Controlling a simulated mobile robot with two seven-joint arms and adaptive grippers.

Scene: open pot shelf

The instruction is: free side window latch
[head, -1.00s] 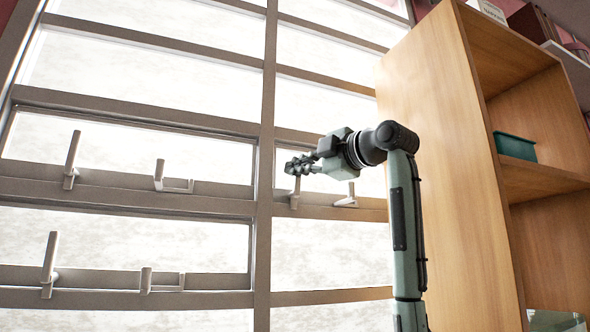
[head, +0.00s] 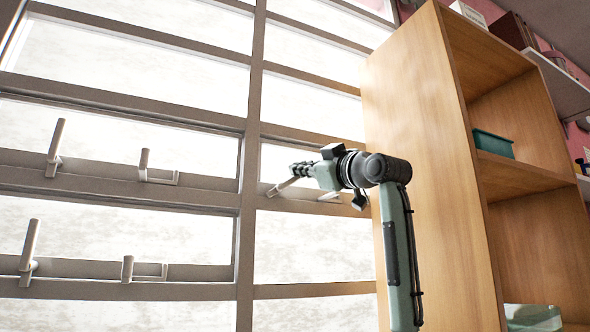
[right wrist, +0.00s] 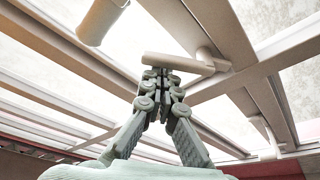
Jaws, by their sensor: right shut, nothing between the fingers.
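The window latch (head: 281,187) on the right-hand pane is a pale handle on the grey frame bar, slanting up to the right. My right gripper (head: 294,169) is at the upper end of this handle, with its fingers together and nothing between them. In the right wrist view, the closed fingertips (right wrist: 160,74) are right at a pale bar-shaped handle (right wrist: 180,63), which crosses just beyond them. Whether they touch it I cannot tell. A second pale fitting (head: 330,196) sits to the right on the same frame bar, partly behind my arm. My left gripper is out of view.
Several similar latches sit on the left panes, including an upright one (head: 54,148). A wooden shelf (head: 420,110) stands close on the right of my right arm and holds a teal bin (head: 493,144). A thick pale rod (right wrist: 102,20) is near the wrist camera.

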